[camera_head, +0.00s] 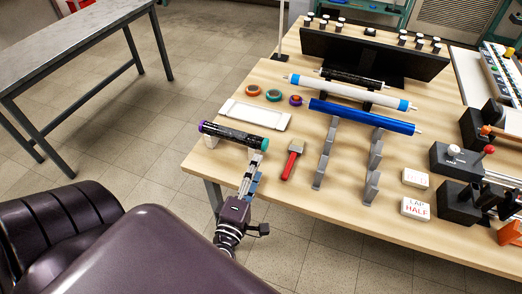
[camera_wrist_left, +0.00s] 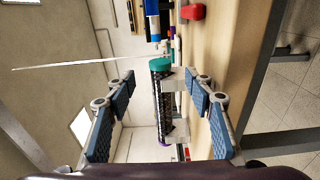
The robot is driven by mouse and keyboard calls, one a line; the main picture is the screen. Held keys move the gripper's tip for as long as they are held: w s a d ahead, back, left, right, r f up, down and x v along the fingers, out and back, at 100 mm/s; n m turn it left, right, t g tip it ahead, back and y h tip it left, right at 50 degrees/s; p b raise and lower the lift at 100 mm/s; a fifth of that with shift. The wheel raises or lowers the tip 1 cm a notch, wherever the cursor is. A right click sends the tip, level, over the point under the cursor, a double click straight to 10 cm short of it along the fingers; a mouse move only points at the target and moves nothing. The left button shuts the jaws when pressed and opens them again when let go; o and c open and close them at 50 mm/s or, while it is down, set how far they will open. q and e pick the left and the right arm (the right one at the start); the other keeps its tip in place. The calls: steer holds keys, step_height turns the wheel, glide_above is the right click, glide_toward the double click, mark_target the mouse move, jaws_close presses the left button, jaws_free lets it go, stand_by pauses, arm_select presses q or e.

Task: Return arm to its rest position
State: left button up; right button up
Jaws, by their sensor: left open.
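My left gripper (camera_head: 252,172) is at the table's near left edge, with its fingers pointing toward the table. The left wrist view shows its two blue-padded fingers (camera_wrist_left: 160,85) spread wide with nothing clamped between them. A black patterned tube (camera_head: 233,135) with a purple end and a teal end lies just beyond the fingertips. It also shows in the left wrist view (camera_wrist_left: 166,100), in the gap between the fingers but apparently farther off. White supports show beside it there. My right gripper is in neither view.
The wooden table (camera_head: 280,215) holds a red-handled tool (camera_head: 291,160), a white tray (camera_head: 255,114), grey stands (camera_head: 325,150), a blue roll (camera_head: 362,116) and a white roll (camera_head: 345,91). White blocks (camera_head: 415,208) and black fixtures stand right. A grey table (camera_head: 60,45) stands left; floor between is clear.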

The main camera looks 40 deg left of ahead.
arm_select(q)
steer(key=shift+v, duration=1.1)
steer(key=d+m+h, duration=0.1)
steer(key=d, duration=0.1)
steer(key=w+d+r+m+h, duration=0.1)
steer(key=d+m+h, duration=0.1)
steer(key=d, duration=0.1)
steer(key=w+d+r+m+h, duration=0.1)
steer(key=d+m+h, duration=0.1)
steer(key=shift+d+t, duration=0.35)
steer(key=shift+t, duration=0.05)
steer(key=s+d+f+m+g+h, duration=0.2)
steer(key=d+m+g+h, duration=0.15)
steer(key=d+m, duration=0.3)
steer(key=s+d+f+m+g+h, duration=0.2)
steer(key=d+m+g+h, duration=0.15)
steer(key=d+m, duration=0.3)
steer(key=s+a+f+m+g+y, duration=0.3)
steer(key=s+a+g, duration=0.1)
steer(key=s+a, duration=0.2)
steer(key=s+a+f+m+g+y, duration=0.2)
steer(key=s+a+f+g+y, duration=0.15)
steer(key=s+a, duration=0.25)
step_height(320, 180, down, 26)
steer(key=s+g, duration=0.1)
steer(key=s, duration=0.1)
steer(key=s+a+f+g, duration=0.1)
steer(key=s+a+f, duration=0.2)
steer(key=s+f, duration=1.3)
steer(key=shift+s, duration=0.75)
